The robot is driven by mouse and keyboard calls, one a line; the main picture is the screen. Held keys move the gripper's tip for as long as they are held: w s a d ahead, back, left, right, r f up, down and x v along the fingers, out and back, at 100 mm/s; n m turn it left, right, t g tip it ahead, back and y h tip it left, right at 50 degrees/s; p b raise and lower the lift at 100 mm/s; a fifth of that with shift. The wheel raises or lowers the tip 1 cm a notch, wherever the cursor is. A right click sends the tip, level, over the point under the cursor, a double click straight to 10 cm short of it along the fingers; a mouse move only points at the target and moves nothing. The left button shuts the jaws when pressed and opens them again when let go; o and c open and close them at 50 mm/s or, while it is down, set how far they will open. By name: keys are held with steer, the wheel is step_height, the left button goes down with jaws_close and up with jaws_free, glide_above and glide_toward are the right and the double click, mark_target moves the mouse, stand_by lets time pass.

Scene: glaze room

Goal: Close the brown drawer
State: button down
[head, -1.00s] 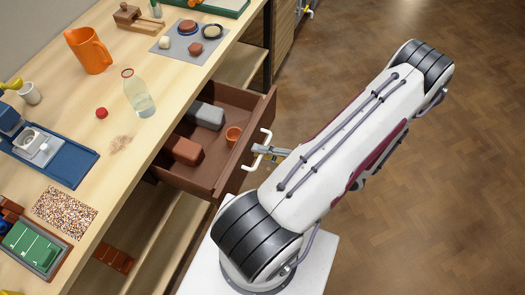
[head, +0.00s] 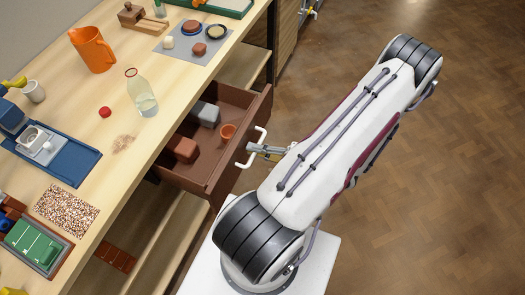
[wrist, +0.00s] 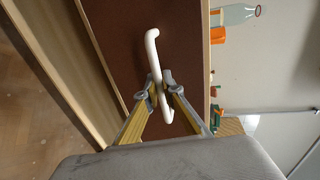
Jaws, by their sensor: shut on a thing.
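The brown drawer (head: 198,182) is pulled part way out from under the wooden worktop. It holds a grey block (head: 205,114), a reddish-brown block (head: 183,149) and a small orange pot (head: 227,131). A white bar handle (head: 262,137) is on its front. My gripper (head: 251,149) is at the handle. In the wrist view my gripper (wrist: 160,86) has its two fingers closed around the white handle (wrist: 152,50), near its middle, with the drawer's brown front (wrist: 120,40) behind.
On the worktop (head: 100,190) are an orange jug (head: 93,50), a glass bottle (head: 141,92), a red ball (head: 104,112) and a blue tray (head: 75,160). Open shelves (head: 160,235) lie below the drawer. The floor (head: 450,200) on the right is clear.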

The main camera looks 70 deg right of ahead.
mark_target(232, 137)
steer(key=r+x, duration=0.1)
steer(key=x, duration=0.5)
steer(key=r+x, duration=0.1)
steer(key=x, duration=0.5)
steer(key=r+x, duration=0.2)
steer(key=x, duration=0.5)
steer(key=shift+w, duration=0.4)
steer(key=c, duration=2.5)
jaws_free()
steer(key=shift+w, duration=0.1)
steer(key=shift+v, duration=6.05)
